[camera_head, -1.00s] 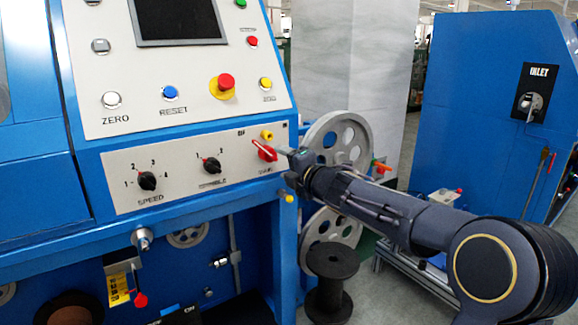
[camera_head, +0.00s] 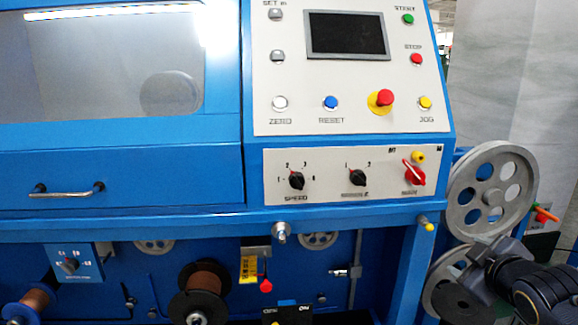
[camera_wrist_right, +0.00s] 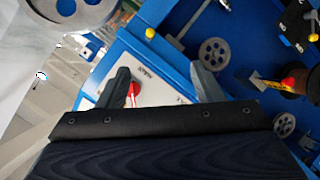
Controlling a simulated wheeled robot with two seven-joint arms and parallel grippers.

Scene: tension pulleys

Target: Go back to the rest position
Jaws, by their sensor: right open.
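My right gripper (camera_head: 480,265) is at the lower right of the head view, in front of the grey pulley wheels and clear of the control panel. In the right wrist view its two fingers (camera_wrist_right: 160,82) are spread apart with nothing held between them. The red rotary switch (camera_head: 414,175) sits at the right end of the lower panel; it also shows in the right wrist view (camera_wrist_right: 133,90), beyond the left finger. My left gripper is not in view.
The blue machine (camera_head: 120,180) fills most of the head view. A large grey pulley wheel (camera_head: 460,210) stands at its right side, close to my right arm. A yellow-tipped knob (camera_head: 428,226) sticks out at the ledge's right end. Copper spools (camera_head: 203,278) sit below.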

